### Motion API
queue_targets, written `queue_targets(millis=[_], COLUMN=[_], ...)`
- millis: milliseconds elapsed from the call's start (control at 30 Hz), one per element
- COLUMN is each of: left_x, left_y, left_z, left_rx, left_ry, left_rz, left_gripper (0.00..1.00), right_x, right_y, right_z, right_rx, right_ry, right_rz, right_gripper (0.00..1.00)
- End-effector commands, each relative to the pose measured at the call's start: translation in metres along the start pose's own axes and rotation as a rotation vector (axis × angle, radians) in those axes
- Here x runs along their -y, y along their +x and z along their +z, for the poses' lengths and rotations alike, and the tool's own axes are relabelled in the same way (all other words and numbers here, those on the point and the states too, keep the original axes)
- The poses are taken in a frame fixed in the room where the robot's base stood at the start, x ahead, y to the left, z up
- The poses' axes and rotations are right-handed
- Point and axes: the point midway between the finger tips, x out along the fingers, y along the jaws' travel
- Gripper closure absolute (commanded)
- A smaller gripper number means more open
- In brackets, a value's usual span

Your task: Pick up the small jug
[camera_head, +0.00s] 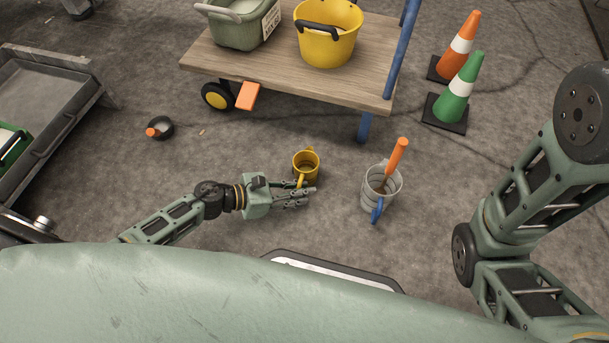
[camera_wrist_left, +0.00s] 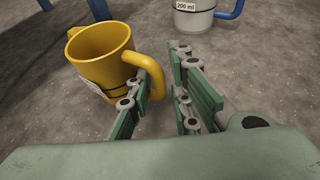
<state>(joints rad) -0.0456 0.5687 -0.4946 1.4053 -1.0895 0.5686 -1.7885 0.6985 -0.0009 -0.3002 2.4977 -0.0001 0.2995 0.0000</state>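The small yellow jug (camera_head: 308,164) stands upright on the floor in the head view, just beyond my left gripper (camera_head: 309,195). In the left wrist view the yellow jug (camera_wrist_left: 97,62) is at the upper left, with its handle (camera_wrist_left: 158,77) turned toward my fingers. My left gripper (camera_wrist_left: 167,75) is open, with a visible gap between its green finger pads. The handle reaches into that gap, partly hidden by the left finger; I cannot tell whether they touch. My right arm shows at the right, but its gripper is out of view.
A larger grey jug (camera_head: 369,199) with a blue handle and an orange stick (camera_head: 396,158) stands to the right. A wooden cart (camera_head: 290,75) with a yellow bucket (camera_head: 329,47) is behind. Traffic cones (camera_head: 460,88) stand at the back right. A black ring-shaped dish (camera_head: 160,130) lies left.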

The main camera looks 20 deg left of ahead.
Motion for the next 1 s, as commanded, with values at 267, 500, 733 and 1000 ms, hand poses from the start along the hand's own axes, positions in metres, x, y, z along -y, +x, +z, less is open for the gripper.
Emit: queue_targets(millis=[267,500,733,1000], left_x=[0.0001,0.0001,-0.0001,-0.0002], left_y=[-0.0004,-0.0005,-0.0004,-0.0021], left_z=[0.0005,0.0006,0.0012,0.005], left_rx=[0.001,0.001,0.002,0.002], left_ry=[-0.001,-0.001,0.0,0.0], left_rz=[0.0,0.0,0.0,0.0], left_gripper=[0.94,1.0,1.0,1.0], right_x=[-0.0001,-0.0001,-0.0001,-0.0008], right_y=[0.0008,0.0011,0.0013,0.0048], right_z=[-0.0006,-0.0019,-0.0021,-0.001], right_rx=[-0.002,-0.005,-0.005,-0.006], right_ry=[0.0,0.0,0.0,0.0], right_rz=[0.0,0.0,0.0,-0.001], right_gripper=[0.65,0.65,0.65,0.65])
